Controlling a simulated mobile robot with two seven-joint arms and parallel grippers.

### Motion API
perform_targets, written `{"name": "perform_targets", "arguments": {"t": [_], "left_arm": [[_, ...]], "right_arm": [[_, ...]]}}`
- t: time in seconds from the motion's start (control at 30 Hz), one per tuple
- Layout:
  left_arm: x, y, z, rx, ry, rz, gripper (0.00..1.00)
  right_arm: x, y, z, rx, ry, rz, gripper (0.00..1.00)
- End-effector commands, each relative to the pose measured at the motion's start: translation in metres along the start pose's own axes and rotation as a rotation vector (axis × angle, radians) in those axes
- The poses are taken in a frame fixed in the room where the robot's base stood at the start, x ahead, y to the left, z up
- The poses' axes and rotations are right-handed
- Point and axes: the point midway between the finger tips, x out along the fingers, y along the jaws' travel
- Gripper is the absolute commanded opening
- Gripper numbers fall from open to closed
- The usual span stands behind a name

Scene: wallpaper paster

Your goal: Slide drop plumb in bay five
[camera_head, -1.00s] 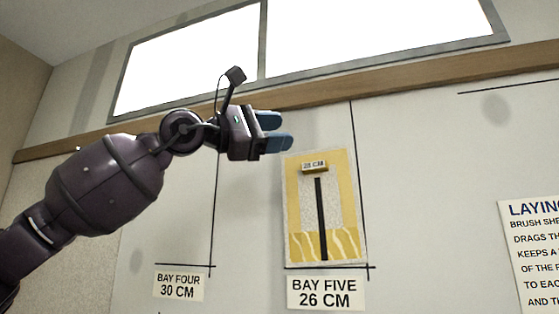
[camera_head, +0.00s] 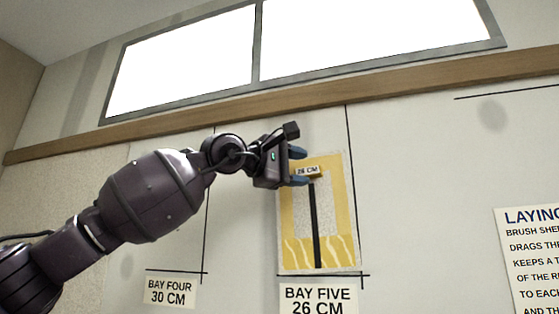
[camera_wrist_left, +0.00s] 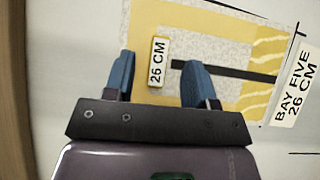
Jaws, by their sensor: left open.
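The drop in bay five is a yellow-bordered panel (camera_head: 341,215) on the wall, with a speckled grey middle and a vertical black slot (camera_head: 316,225). A small yellow block labelled "26 CM" (camera_head: 308,170) sits at the top of the slot; it also shows in the left wrist view (camera_wrist_left: 158,63). My left gripper (camera_head: 299,167) is open at the block. In the left wrist view its two blue fingers (camera_wrist_left: 158,80) stand apart on either side of the block, with a wider gap on the slot side. I cannot tell whether either finger touches it. My right gripper is not in view.
A "BAY FIVE 26 CM" label (camera_head: 318,299) is below the panel, and a "BAY FOUR 30 CM" label (camera_head: 170,292) is to its left. A wooden rail (camera_head: 420,88) runs above under bright windows. A "LAYING" notice (camera_head: 530,255) hangs at right; the wall between is clear.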

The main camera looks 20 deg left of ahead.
Motion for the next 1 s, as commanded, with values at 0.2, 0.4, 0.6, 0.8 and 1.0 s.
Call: {"name": "perform_targets", "arguments": {"t": [0.2,0.4,0.6,0.8,1.0], "left_arm": [[0.023,0.001,0.000,-0.001,0.000,0.000,0.51],[0.030,0.000,0.000,-0.001,0.000,0.000,0.51],[0.031,0.000,0.000,-0.001,0.000,0.001,0.51],[0.031,0.000,0.000,-0.001,0.000,0.001,0.27],[0.030,0.000,0.000,-0.001,0.000,0.001,0.00]], "right_arm": [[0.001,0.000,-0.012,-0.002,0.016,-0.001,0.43],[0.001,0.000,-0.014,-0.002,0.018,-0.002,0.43],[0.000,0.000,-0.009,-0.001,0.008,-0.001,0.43],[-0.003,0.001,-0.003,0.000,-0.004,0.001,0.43],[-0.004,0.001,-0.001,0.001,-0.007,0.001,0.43]]}}
